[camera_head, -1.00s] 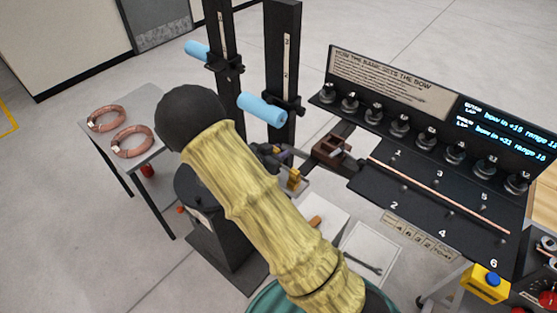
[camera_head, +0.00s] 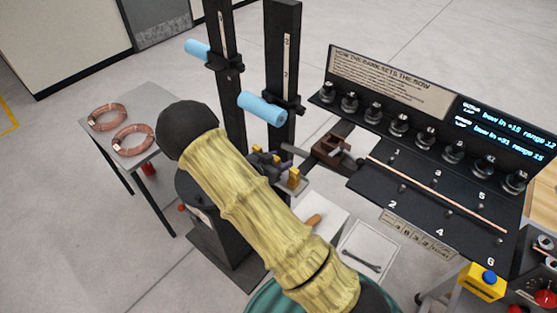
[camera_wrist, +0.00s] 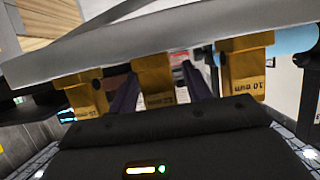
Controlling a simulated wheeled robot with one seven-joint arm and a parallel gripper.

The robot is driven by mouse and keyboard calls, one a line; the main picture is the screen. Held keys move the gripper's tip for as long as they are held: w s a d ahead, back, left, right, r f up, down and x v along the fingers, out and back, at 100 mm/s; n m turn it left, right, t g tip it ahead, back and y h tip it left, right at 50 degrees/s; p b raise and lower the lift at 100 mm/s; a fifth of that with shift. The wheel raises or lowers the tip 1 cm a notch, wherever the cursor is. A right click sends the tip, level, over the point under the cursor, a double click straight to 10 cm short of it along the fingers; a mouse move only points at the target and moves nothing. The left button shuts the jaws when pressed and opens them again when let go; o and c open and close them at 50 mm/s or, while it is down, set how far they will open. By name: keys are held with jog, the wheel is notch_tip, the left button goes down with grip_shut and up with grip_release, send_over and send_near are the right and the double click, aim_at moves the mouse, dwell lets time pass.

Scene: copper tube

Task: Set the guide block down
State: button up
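Three brass guide blocks show upside down in the wrist view, in a row along the edge of a pale grey shelf. The middle block (camera_wrist: 153,79) is between the two dark purple fingers of my gripper (camera_wrist: 163,92), with a visible gap on its right side. It appears to sit against the shelf like its neighbours, the left block (camera_wrist: 86,95) and the right block (camera_wrist: 243,68), marked "10 mm". In the head view, my gripper (camera_head: 268,161) is at the small shelf, beside a brass block (camera_head: 294,175). My arm hides part of the shelf.
A brown block fixture (camera_head: 331,148) stands right of the shelf, by a black bench (camera_head: 425,205) with a copper tube (camera_head: 435,192). Black posts with blue rollers (camera_head: 263,108) rise behind. Copper coils (camera_head: 133,139) lie on a side table. A white tray (camera_head: 367,248) holds a wrench.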

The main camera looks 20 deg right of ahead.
jog(key=shift+r, duration=0.1)
jog(key=shift+a+r, duration=0.1)
jog(key=b+v, duration=0.3)
jog(key=v, duration=0.8)
jog(key=shift+s+a, duration=0.25)
jog(key=shift+s, duration=0.05)
jog(key=s+d+r+n+g+y, duration=0.2)
jog(key=s+d+r+n+y, duration=0.1)
jog(key=s+n+y, duration=0.2)
jog(key=s+d+r+n+g+y, duration=0.3)
jog(key=s+d+n+y, duration=0.1)
jog(key=s, duration=0.6)
jog(key=shift+s+d+r+n+y, duration=0.2)
jog(key=shift+d+r+n+y, duration=0.1)
jog(key=shift+n+y, duration=0.6)
